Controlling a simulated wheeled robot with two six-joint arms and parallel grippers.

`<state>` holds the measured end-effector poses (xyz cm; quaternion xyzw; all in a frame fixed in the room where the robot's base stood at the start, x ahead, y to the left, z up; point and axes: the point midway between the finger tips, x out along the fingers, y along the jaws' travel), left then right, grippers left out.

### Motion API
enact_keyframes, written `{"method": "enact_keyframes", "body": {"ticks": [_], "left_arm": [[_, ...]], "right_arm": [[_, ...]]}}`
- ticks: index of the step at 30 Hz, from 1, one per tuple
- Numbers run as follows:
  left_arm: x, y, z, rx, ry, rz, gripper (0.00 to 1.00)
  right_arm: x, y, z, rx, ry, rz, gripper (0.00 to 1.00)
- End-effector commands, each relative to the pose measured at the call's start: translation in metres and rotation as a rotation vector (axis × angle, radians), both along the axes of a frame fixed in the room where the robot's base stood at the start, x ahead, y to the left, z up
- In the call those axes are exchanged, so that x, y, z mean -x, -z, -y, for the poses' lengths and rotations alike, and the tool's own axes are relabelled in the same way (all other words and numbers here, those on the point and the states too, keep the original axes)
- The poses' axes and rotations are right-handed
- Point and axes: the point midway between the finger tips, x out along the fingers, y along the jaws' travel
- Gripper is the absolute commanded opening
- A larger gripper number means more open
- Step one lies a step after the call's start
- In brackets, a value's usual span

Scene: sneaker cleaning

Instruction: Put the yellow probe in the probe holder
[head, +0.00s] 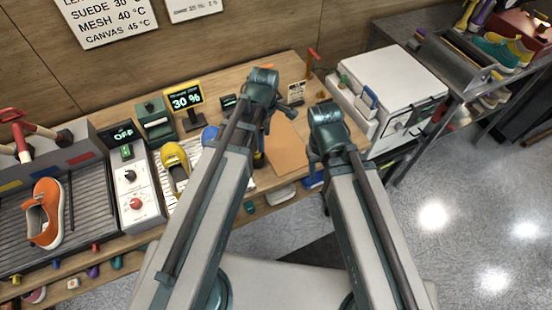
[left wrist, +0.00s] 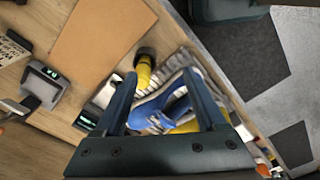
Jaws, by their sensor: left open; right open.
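A yellow cylinder with a black end, which looks like the yellow probe (left wrist: 145,66), lies just beyond my left gripper in the left wrist view. My left gripper (left wrist: 162,82) is open, its two fingers apart above a blue sneaker (left wrist: 160,112) with nothing gripped. In the head view a yellow and black bit (head: 258,160) shows beside my left arm, and the left jaws are hidden by that arm. My right jaws do not show in the head view, only the arm's joint and links. I cannot tell which fixture is the probe holder.
A yellow sneaker (head: 175,168) and an orange sneaker (head: 45,212) lie to the left. A brown board (head: 287,145) lies right of my left arm, and a white box machine (head: 395,80) stands farther right.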

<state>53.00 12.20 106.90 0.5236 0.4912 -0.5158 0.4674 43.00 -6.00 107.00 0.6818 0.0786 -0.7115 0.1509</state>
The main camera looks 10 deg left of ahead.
Motion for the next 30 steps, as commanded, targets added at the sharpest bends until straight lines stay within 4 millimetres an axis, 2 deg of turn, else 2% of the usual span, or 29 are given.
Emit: {"method": "enact_keyframes", "body": {"ticks": [1, 9, 15, 21, 30], "left_arm": [[0.013, 0.000, 0.008, -0.004, 0.154, -0.007, 0.73], [0.062, -0.001, 0.041, -0.019, 1.037, -0.065, 0.73], [0.088, -0.001, 0.056, -0.021, 1.539, -0.107, 0.73], [0.100, -0.001, 0.061, -0.019, 1.778, -0.132, 0.73], [0.100, -0.001, 0.062, -0.018, 1.815, -0.135, 0.73]], "right_arm": [[0.000, 0.000, 0.000, 0.000, 0.000, 0.000, 0.50], [0.000, 0.000, 0.000, 0.000, 0.000, 0.000, 0.50], [0.000, 0.000, 0.000, 0.000, 0.000, 0.000, 0.50], [0.000, 0.000, 0.000, 0.000, 0.000, 0.000, 0.50], [0.000, 0.000, 0.000, 0.000, 0.000, 0.000, 0.50]]}}
